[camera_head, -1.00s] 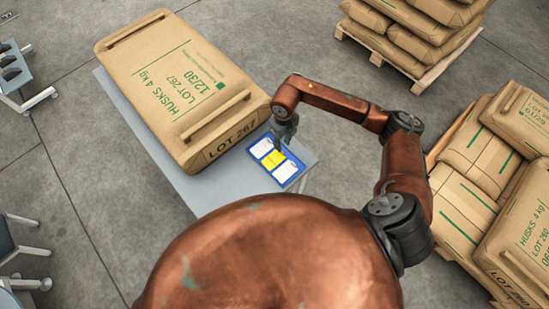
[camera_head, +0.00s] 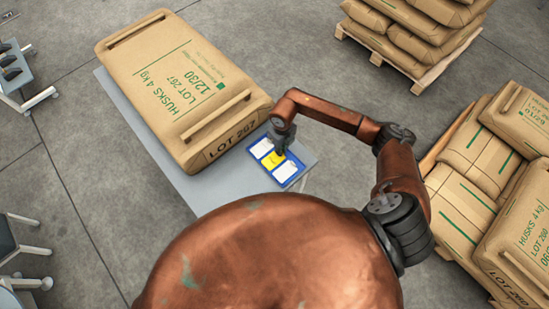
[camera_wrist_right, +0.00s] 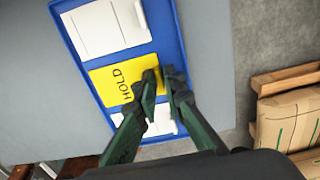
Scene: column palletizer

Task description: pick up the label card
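A yellow card (camera_wrist_right: 122,82) marked HOLD lies between two white cards in a blue tray (camera_wrist_right: 67,45) in the right wrist view. The yellow card (camera_head: 270,162) also shows in the head view, partly covered by my right gripper. My right gripper (camera_wrist_right: 163,82) points down at the card's right end. One fingertip is over the yellow; the other is near the tray's right rim. A narrow gap with yellow in it shows between the fingertips, so it looks slightly open. I cannot tell whether the fingers touch the card. My left gripper is out of view.
A large brown sack (camera_head: 180,85) marked LOT 267 lies on the grey table (camera_head: 205,195), just left of the tray. Stacked sacks (camera_head: 480,150) stand to the right, and a loaded pallet (camera_head: 425,75) stands at the back right. Bare floor lies between.

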